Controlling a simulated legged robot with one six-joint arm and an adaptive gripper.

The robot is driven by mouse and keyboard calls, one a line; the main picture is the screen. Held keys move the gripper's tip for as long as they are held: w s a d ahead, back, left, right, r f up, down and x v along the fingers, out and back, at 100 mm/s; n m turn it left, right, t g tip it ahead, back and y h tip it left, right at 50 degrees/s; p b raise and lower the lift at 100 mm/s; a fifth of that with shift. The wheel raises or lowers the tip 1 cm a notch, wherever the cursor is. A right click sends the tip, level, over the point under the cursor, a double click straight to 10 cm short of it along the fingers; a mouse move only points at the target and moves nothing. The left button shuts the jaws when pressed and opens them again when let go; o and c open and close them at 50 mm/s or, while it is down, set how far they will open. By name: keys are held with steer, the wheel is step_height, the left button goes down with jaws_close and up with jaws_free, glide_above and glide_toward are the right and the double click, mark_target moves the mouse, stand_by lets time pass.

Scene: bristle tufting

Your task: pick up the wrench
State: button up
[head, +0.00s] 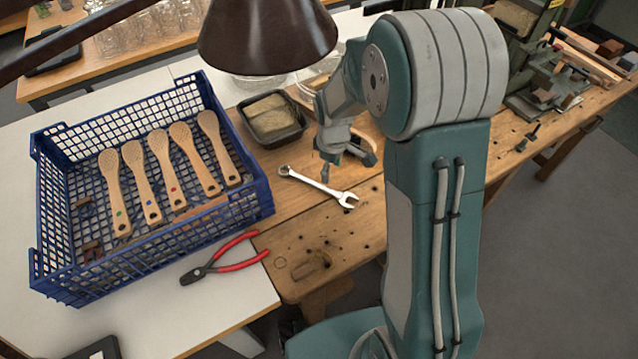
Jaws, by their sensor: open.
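The wrench (318,186) is a silver combination wrench lying flat on the wooden bench top. Its ring end points to the upper left and its open jaw to the lower right. My gripper (345,168) is open above the bench, just over the wrench's middle and right side in the picture. I see no contact with the wrench, though the exact height gap is hard to tell. My arm comes in from the right and hides part of the bench behind it.
A blue crate (262,197) with several wooden brush handles stands left. Red-handled pliers (225,262) lie in front of it. A black tray (296,133) with tan blocks sits behind the wrench. A dark lamp shade (265,38) hangs above. Bare wood (340,240) lies in front.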

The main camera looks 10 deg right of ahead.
mark_target(329, 189)
steer(key=f, duration=0.1)
steer(key=a+f, duration=0.1)
steer(key=shift+a+f, duration=0.2)
steer(key=shift+f, duration=0.2)
steer(key=f, duration=0.2)
steer(key=d+f, duration=0.1)
steer(key=f, duration=0.2)
steer(key=shift+d, duration=0.15)
steer(key=shift+a, duration=0.25)
steer(key=shift+c, duration=1.2)
steer(key=shift+a, duration=0.1)
jaws_close()
